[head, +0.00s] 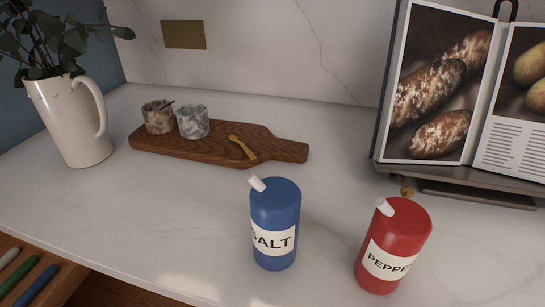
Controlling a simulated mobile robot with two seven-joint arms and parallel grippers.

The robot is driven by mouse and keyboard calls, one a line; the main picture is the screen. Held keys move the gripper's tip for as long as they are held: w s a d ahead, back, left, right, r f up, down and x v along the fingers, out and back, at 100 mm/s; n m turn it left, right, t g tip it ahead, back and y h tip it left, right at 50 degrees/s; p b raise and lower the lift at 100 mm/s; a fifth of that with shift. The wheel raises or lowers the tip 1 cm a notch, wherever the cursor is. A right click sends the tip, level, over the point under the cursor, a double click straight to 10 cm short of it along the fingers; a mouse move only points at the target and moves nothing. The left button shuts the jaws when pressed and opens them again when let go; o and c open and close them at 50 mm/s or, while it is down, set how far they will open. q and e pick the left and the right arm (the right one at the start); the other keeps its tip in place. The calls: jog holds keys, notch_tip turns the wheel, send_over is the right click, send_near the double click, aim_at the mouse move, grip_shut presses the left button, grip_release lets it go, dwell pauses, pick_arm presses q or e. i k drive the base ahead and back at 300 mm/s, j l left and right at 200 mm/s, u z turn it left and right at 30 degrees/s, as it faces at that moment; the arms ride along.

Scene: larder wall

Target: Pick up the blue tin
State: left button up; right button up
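The blue tin (275,210) stands upright on the white marble counter, near the middle of the head view. It has a white spout at its top left and a cream label reading "SALT", whose first letter is partly turned out of sight. A similar red tin (394,238) labelled "PEPPE…" stands upright to its right, with a clear gap between them. Neither of my grippers shows in the head view. Nothing touches the blue tin.
A wooden board (280,148) with two small stone pots (193,122) and a brass spoon lies behind. A white jug (70,122) with leaves stands left. An open cookbook (432,85) on a stand is back right. An open drawer (30,275) is front left.

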aim_at(275, 202)
jog(key=k+j+z, duration=0.25)
jog(key=k, duration=0.8)
jog(key=k+j+z, duration=0.25)
jog(key=k, duration=0.8)
jog(key=l, duration=0.1)
